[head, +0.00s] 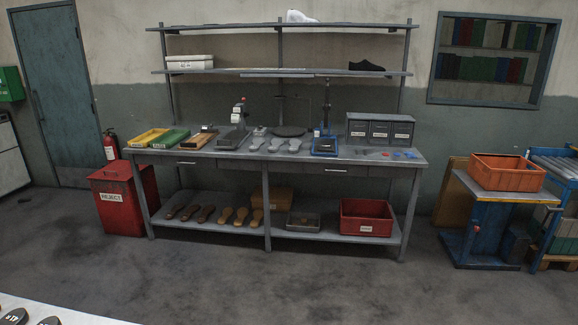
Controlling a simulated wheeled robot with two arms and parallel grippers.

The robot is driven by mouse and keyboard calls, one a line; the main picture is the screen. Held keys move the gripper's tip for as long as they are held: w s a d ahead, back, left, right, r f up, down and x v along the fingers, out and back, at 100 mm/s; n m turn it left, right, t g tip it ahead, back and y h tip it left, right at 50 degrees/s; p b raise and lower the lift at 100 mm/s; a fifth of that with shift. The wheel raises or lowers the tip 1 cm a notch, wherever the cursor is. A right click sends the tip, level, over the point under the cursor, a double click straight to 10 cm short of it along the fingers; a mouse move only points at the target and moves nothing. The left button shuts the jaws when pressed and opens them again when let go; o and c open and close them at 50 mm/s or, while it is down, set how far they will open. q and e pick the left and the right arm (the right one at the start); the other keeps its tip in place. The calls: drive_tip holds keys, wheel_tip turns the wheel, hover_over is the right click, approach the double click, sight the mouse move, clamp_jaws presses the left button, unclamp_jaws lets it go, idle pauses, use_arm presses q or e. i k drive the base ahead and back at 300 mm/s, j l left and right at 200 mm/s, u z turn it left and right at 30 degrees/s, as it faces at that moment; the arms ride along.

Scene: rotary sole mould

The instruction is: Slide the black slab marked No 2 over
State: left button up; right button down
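At the bottom left corner, a pale surface (75,312) shows only in part. A dark rounded piece (14,316) with a small light marking lies on it, and a second dark piece (49,321) lies to its right. Both are cut by the lower frame edge. The markings are too small to read, so I cannot tell whether either is the slab marked No 2. Neither of my grippers is in view.
A grey workbench (350,158) with trays and tools stands against the wall. A red reject bin (117,207) is at its left. An orange crate (507,172) sits on a blue stand (487,225) at the right. The floor (300,285) in front is clear.

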sight(322, 147)
drive_tip(key=i, duration=2.55)
